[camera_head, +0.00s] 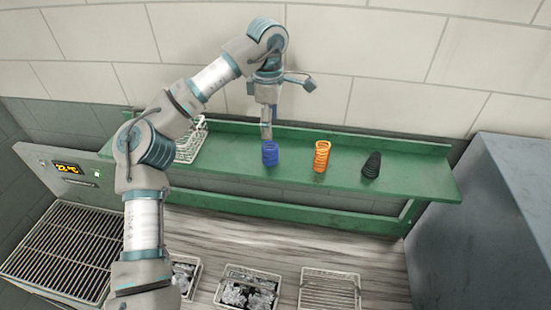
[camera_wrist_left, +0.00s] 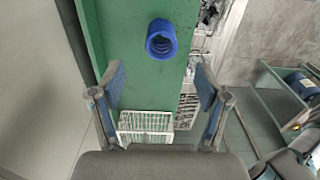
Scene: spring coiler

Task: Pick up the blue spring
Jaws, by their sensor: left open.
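The blue spring (camera_head: 270,154) stands upright on the green shelf (camera_head: 225,165) in the head view. In the left wrist view the blue spring (camera_wrist_left: 161,38) shows near the top, seen partly into its open end, beyond the fingertips. My left gripper (camera_head: 266,128) comes down from above, close over or behind the spring in the head view. In the left wrist view my left gripper (camera_wrist_left: 160,80) is open, its two fingers apart with nothing between them. My right gripper is in neither view.
An orange spring (camera_head: 321,156) and a black spring (camera_head: 372,165) stand to the right on the shelf. A wire basket (camera_head: 190,146) is at its left. Baskets of parts (camera_head: 248,290) lie below. A tiled wall (camera_head: 390,60) rises behind; a grey cabinet (camera_head: 490,220) stands right.

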